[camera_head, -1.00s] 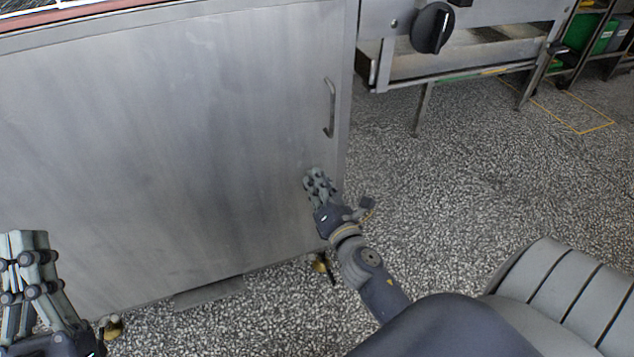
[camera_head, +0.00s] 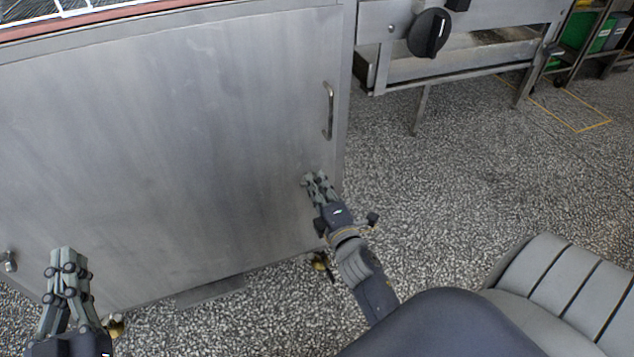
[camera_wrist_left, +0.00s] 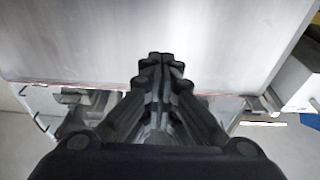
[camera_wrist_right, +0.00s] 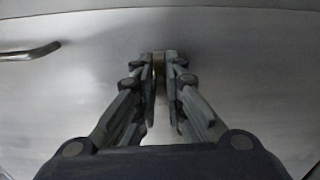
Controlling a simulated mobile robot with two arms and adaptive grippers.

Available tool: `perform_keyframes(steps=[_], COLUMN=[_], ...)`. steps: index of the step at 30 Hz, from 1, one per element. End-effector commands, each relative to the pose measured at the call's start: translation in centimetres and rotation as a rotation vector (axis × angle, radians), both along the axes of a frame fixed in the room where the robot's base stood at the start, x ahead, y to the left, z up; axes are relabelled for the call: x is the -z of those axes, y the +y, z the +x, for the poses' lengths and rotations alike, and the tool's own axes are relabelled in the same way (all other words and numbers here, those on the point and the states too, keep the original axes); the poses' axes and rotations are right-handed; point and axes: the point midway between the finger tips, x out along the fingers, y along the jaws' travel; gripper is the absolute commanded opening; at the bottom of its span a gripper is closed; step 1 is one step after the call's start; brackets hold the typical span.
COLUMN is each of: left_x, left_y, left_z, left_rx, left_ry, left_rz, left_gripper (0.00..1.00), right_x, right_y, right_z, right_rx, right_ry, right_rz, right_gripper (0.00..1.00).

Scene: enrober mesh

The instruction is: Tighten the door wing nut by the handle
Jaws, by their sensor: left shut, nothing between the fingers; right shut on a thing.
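The grey metal door (camera_head: 180,150) fills the left and middle of the head view, with its bar handle (camera_head: 330,110) near the right edge. My right gripper (camera_head: 314,180) is at the door below the handle. In the right wrist view its fingers (camera_wrist_right: 160,62) are shut on a small brownish piece at the door face, seemingly the wing nut (camera_wrist_right: 159,64), mostly hidden between the fingertips. The handle also shows there at upper left (camera_wrist_right: 30,52). My left gripper (camera_head: 66,255) is shut and empty in front of the door's lower left; it also shows in the left wrist view (camera_wrist_left: 160,58).
A small metal fitting (camera_head: 10,262) is at the far left edge. A metal frame with a black knob (camera_head: 430,33) stands right of the door. Brass-coloured feet (camera_head: 320,262) sit under the cabinet. Speckled floor (camera_head: 440,200) is open to the right.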

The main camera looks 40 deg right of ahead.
Motion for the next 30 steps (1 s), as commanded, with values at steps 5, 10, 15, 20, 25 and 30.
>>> perform_keyframes(steps=[5,10,15,20,25,30], left_x=[0.8,1.2,1.2,1.2,1.2,1.2], left_y=[0.1,0.1,0.1,0.1,0.1,0.1], left_z=[0.1,0.2,0.2,0.2,0.2,0.2], left_rx=[-0.002,-0.003,-0.004,-0.004,-0.004,-0.004], left_ry=[0.044,0.061,0.062,0.061,0.061,0.061], left_rz=[0.013,0.017,0.017,0.016,0.016,0.016], left_gripper=[0.00,0.00,0.00,0.00,0.00,0.00], right_x=[-0.4,-0.3,-0.3,-0.4,-0.3,-0.2], right_y=[-0.1,-0.1,-0.1,-0.1,-0.1,-0.1], right_z=[0.2,0.2,0.2,0.2,0.2,0.1], right_rx=[0.002,0.002,0.001,0.001,0.001,0.000], right_ry=[-0.018,-0.022,-0.023,-0.023,-0.022,-0.019], right_rz=[0.044,0.060,0.062,0.061,0.061,0.060], right_gripper=[0.00,0.00,0.00,0.00,0.30,0.30])
